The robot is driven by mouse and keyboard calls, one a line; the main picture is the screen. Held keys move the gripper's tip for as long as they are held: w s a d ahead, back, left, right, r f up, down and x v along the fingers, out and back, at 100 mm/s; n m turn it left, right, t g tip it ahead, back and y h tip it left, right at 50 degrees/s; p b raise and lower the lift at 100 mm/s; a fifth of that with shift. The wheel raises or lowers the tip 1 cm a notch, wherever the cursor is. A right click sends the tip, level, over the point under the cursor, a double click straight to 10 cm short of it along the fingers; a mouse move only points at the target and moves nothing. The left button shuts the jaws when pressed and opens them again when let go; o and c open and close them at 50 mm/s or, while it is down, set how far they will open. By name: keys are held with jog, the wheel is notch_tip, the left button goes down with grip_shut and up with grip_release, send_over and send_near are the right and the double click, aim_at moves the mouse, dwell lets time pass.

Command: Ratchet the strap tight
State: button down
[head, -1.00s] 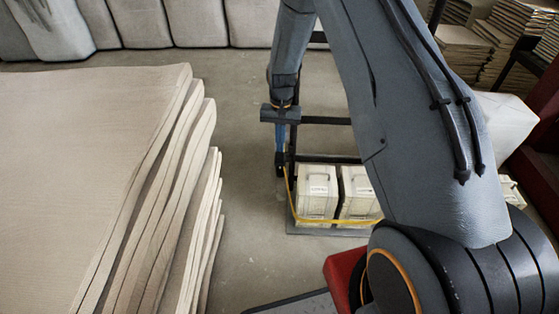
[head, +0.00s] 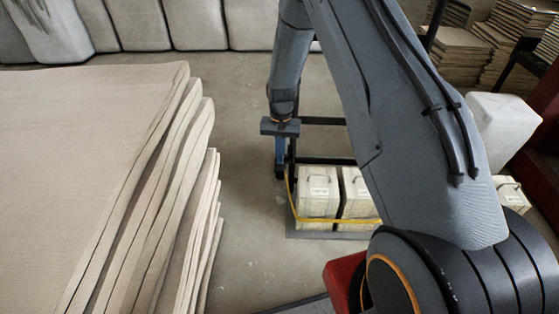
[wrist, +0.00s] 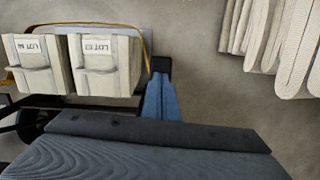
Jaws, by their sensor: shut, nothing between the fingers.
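A yellow strap (head: 335,220) runs around the front of the pale boxes (head: 317,193) on a dark-framed cart. It rises at the boxes' left side, close to my gripper. In the wrist view the strap (wrist: 100,25) passes along the boxes (wrist: 108,66) and bends down at their corner, beside the fingers. My gripper (head: 279,173) hangs pointing down at the left edge of the cart, its blue fingers shut with nothing held. The fingers also show in the wrist view (wrist: 160,70), dark at the tips.
A tall stack of beige sheets (head: 90,150) stands left of the cart, with a strip of bare floor (head: 245,215) between. Grey wrapped bales (head: 200,22) line the back wall. The cart's black rails (head: 325,121) are close right of my gripper.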

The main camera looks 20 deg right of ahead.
jog(key=shift+f, duration=0.65)
jog(key=shift+w+d+r+b, duration=0.25)
jog(key=shift+w+d, duration=0.05)
jog(key=shift+w, duration=0.4)
jog(key=shift+w+d+r+b, duration=0.25)
jog(key=shift+w+d, duration=0.05)
jog(key=shift+w, duration=0.4)
notch_tip(320, 180, up, 8)
jog(key=p, duration=0.1)
jog(key=shift+w+d, duration=0.15)
jog(key=shift+w, duration=0.2)
